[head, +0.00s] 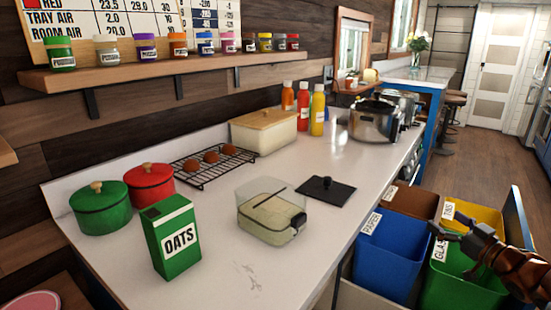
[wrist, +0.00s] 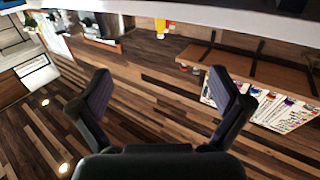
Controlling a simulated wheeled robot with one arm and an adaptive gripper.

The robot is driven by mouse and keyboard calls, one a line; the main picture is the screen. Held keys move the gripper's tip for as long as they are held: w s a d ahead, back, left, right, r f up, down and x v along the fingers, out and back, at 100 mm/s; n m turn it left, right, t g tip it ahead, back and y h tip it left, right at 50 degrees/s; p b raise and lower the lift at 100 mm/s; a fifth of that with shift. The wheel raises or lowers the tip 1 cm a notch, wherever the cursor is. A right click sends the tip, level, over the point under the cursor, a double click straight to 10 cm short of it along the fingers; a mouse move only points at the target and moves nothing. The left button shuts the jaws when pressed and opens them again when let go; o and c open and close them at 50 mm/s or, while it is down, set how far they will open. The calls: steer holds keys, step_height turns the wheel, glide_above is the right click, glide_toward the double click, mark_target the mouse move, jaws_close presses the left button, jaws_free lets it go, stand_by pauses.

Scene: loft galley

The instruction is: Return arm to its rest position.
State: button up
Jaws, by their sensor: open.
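My gripper (wrist: 163,95) is open and empty in the wrist view, its two dark fingers spread wide with nothing between them. Behind the fingers that view shows wood planks, in a tilted picture. In the head view my arm comes in at the lower right edge, and the gripper (head: 455,240) is in front of the sorting bins, right of the counter and apart from it. Its fingertips are small and dark there.
The counter (head: 215,275) holds a green oats box (head: 172,238), green pot (head: 101,208), red pot (head: 150,184), glass container (head: 270,222), wire rack (head: 212,168) and steel cooker (head: 375,120). Blue (head: 387,250) and green (head: 462,288) bins stand close to my gripper. Floor beyond is clear.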

steer(key=s+a+f+m+g+h, duration=0.3)
steer(key=s+a+g, duration=0.7)
steer(key=s+a, duration=0.75)
steer(key=s+a+f+g+h, duration=0.2)
steer(key=s+a+f+g, duration=0.3)
steer(key=s+a+g, duration=1.1)
step_height(320, 180, up, 16)
steer(key=s+d+t+p, duration=0.2)
steer(key=t+p, duration=0.4)
steer(key=p, duration=0.8)
steer(key=shift+s+f+t, duration=0.15)
steer(key=shift+s+t, duration=0.05)
steer(key=shift+t, duration=0.2)
